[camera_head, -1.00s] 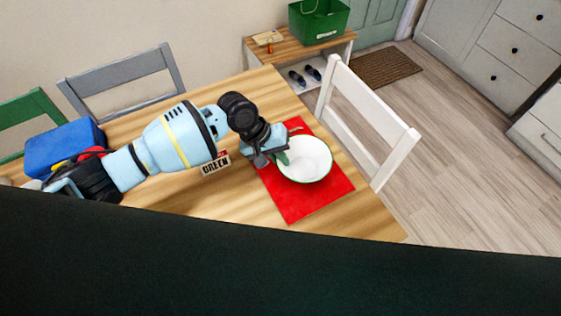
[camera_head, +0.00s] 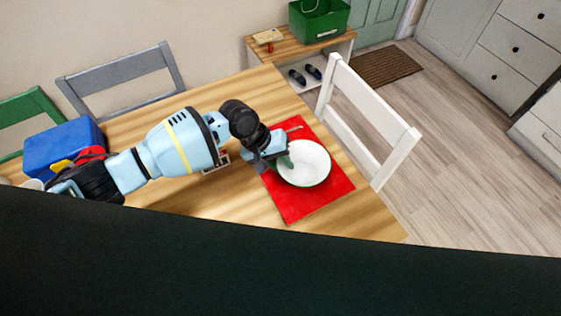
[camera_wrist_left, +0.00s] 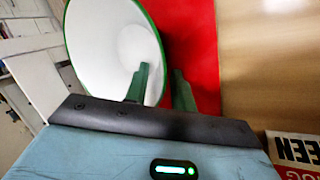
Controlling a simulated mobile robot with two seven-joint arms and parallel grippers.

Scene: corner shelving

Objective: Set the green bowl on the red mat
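The white bowl with a green rim (camera_head: 309,165) is upright over the red mat (camera_head: 303,206), and it looks to rest on it. The bowl also shows in the left wrist view (camera_wrist_left: 100,45), with the mat (camera_wrist_left: 203,40) beside it. My left gripper (camera_head: 284,160) is at the bowl's left edge. In the left wrist view its green fingers (camera_wrist_left: 161,85) straddle the rim, one inside the bowl and one outside, with a gap between them. My right gripper is not in view.
A fork (camera_head: 294,129) lies at the mat's far edge. A sign reading GREEN (camera_wrist_left: 293,148) is beside my gripper. A blue box (camera_head: 62,147) stands at the table's left end. A white chair (camera_head: 368,125) stands close on the right.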

